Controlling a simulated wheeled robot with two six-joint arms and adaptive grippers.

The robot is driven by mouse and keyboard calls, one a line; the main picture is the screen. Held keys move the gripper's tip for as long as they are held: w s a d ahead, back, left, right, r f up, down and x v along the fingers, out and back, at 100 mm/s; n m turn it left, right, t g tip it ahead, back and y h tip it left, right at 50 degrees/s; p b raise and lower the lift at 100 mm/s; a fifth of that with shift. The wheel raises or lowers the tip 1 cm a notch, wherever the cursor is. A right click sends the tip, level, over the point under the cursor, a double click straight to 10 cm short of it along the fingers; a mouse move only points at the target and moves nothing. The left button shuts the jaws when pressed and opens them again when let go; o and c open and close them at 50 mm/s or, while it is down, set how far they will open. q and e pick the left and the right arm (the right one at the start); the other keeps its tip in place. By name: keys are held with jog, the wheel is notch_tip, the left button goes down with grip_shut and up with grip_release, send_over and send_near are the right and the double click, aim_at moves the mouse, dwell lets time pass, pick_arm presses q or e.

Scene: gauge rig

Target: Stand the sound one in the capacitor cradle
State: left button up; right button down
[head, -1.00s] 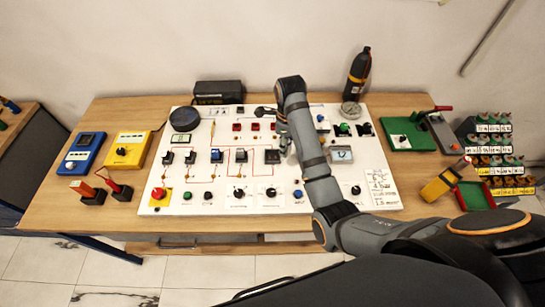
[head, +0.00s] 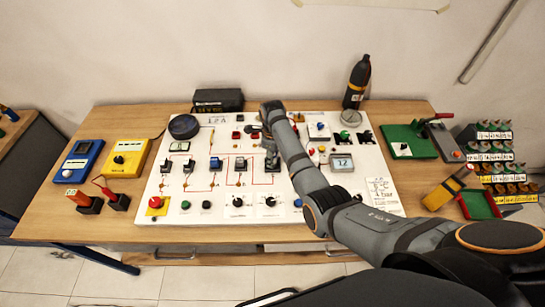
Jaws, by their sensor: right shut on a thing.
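My right gripper (head: 270,150) reaches over the white panel (head: 300,198) and is at the right end of a row of small black blocks. It is shut on a small dark thing there; its shape is mostly hidden by the gripper and arm. Other blocks of the row stand to its left, one (head: 215,163) with a bluish top and another (head: 240,164). I cannot tell which fitting is the capacitor cradle, nor which part is a sound capacitor. My left gripper is out of view.
A blue meter (head: 77,160) and yellow meter (head: 127,159) lie at left. A black display box (head: 217,100) and black bottle (head: 357,82) stand behind. A green box (head: 405,141), red-green tray (head: 480,204) and stepped rack (head: 497,160) are at right.

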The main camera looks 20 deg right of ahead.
jog(key=shift+f, duration=0.1)
jog(key=c, duration=1)
grip_release()
jog(key=shift+o, duration=0.2)
notch_tip(320, 180, up, 12)
jog(key=b, duration=0.1)
jog(key=shift+b, duration=0.4)
